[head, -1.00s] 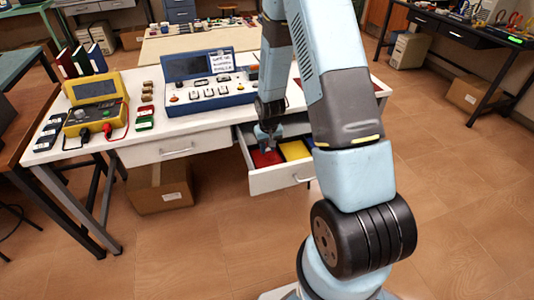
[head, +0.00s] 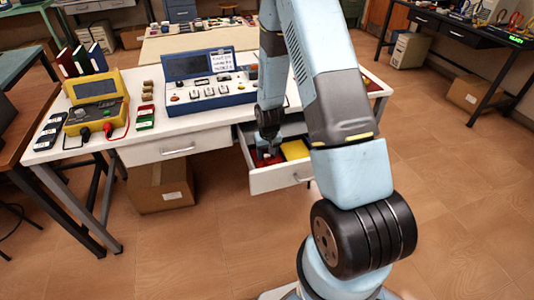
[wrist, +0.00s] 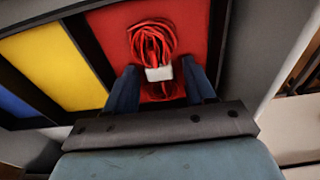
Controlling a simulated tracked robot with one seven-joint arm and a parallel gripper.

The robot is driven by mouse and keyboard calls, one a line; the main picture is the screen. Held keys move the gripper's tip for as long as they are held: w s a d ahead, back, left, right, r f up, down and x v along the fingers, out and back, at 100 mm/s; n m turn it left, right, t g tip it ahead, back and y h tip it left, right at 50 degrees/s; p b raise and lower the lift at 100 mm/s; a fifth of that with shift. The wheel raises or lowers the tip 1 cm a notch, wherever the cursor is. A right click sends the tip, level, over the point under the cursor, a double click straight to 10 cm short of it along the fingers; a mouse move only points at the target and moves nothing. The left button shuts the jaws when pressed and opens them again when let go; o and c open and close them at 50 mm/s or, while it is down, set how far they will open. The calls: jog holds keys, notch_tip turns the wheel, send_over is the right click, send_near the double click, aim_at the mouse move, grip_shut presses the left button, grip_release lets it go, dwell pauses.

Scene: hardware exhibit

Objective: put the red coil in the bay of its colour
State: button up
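The red coil (wrist: 152,40) shows in the wrist view over the red bay (wrist: 195,20), with its white tag (wrist: 159,74) towards me. The coil looks to lie in that bay. My gripper (wrist: 162,80) is open, its two blue fingers on either side of the tag with a gap at each side. In the head view my gripper (head: 267,155) reaches down into the open drawer (head: 285,178), over the red bay. The coil cannot be made out there.
A yellow bay (wrist: 55,60) and a blue bay (wrist: 15,105) lie beside the red one, parted by dark dividers. The drawer hangs out of a white bench (head: 220,118) bearing a blue console (head: 205,90) and a yellow meter (head: 96,100).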

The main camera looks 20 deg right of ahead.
jog(key=shift+r, duration=0.1)
notch_tip(320, 180, up, 13)
jog(key=s, duration=0.2)
notch_tip(320, 180, up, 12)
jog(key=t, duration=0.1)
send_over(269, 157)
jog(key=s, duration=0.3)
jog(key=s+r+t, duration=0.3)
jog(key=s+r, duration=1.8)
jog(key=s, duration=0.3)
jog(key=shift+a+r, duration=0.15)
jog(key=shift+r, duration=0.25)
